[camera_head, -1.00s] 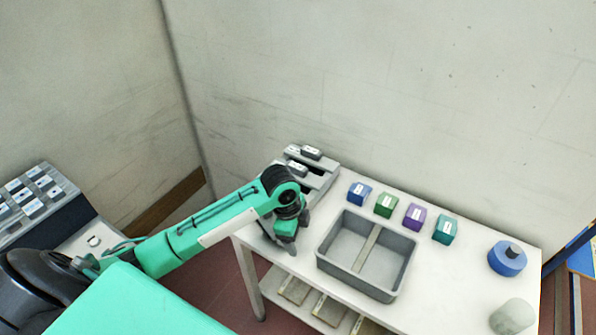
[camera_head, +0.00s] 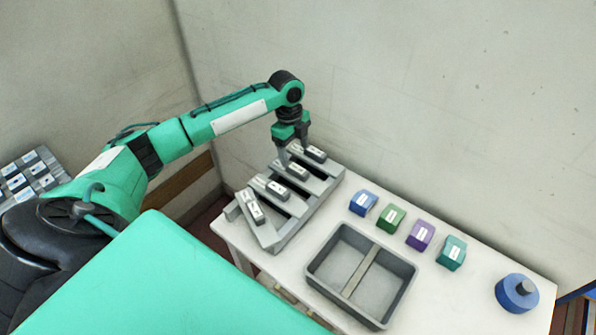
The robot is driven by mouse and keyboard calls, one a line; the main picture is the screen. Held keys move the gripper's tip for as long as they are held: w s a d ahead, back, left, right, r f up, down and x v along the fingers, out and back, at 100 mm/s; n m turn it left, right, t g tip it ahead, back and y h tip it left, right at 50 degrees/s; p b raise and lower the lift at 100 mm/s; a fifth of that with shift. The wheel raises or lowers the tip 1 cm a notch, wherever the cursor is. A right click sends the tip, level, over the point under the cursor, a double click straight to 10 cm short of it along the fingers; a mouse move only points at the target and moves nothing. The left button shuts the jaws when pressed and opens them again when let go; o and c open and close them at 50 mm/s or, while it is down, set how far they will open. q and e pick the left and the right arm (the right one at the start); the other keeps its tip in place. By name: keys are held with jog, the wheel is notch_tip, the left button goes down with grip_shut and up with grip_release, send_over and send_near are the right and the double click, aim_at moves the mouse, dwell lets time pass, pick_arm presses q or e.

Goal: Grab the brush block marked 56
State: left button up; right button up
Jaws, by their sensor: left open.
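A grey stepped rack (camera_head: 272,232) on the white table holds several dark blocks with white labels. One block (camera_head: 315,153) is at the far end, another (camera_head: 297,170) lies just in front of it, and more (camera_head: 278,190) (camera_head: 254,211) lie nearer. The markings are too small to read, so I cannot tell which block is 56. My left gripper (camera_head: 293,153) points down over the rack's far end, open, fingers close to the two farthest blocks. I cannot tell whether it touches them. My right gripper is not in view.
A grey divided bin (camera_head: 400,315) stands right of the rack. Blue (camera_head: 363,203), green (camera_head: 390,218), purple (camera_head: 420,235) and teal (camera_head: 451,252) labelled blocks line the table's back. A blue round object (camera_head: 517,293) is at right. The wall (camera_head: 430,100) rises close behind.

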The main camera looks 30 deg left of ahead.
aim_at(297, 168)
pick_arm(q)
jog(key=f, duration=0.2)
jog(key=shift+w+d+f, duration=0.15)
jog(key=shift+w+f, duration=0.1)
jog(key=shift+f, duration=0.15)
jog(key=shift+s+d+f+p, duration=0.15)
jog(key=shift+s+f+p, duration=0.05)
jog(key=shift+f+p, duration=0.55)
jog(key=f, duration=0.1)
jog(key=f+p, duration=0.2)
jog(key=f, duration=0.1)
jog(key=shift+s+d, duration=0.15)
jog(key=shift+d, duration=0.15)
jog(key=shift+f, duration=0.15)
jog(key=c, duration=1.1)
jog(key=shift+c, duration=0.2)
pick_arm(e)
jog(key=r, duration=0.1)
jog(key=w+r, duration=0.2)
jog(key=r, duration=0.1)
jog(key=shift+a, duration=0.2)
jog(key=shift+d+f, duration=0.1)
